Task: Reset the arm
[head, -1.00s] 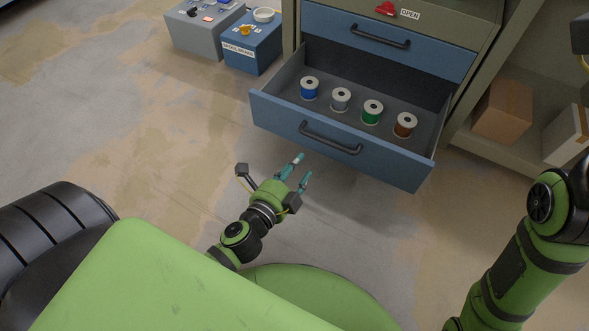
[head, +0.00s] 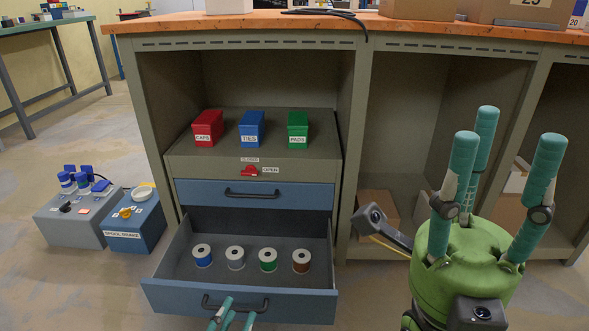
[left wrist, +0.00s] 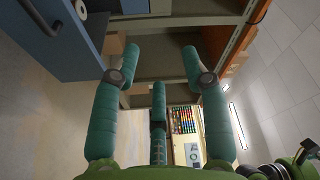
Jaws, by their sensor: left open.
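My left gripper (head: 236,314) shows only its teal fingertips at the bottom edge of the head view, in front of the open lower drawer's handle (head: 236,304). In the left wrist view my left gripper (left wrist: 147,62) is open, with nothing between its fingers. I cannot tell whether a fingertip touches the handle. My right gripper (head: 507,150) is raised large at the right of the head view, its three teal fingers pointing up and apart, open and empty. The arms behind both grippers are mostly hidden.
The open drawer (head: 320,306) holds blue, grey, green and brown spools. A closed drawer (head: 300,195) is above it. Red, blue (head: 251,130) and green bins stand on the cabinet shelf. A grey box (head: 75,225) and a blue spool-brake box (head: 137,222) stand on the floor at left.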

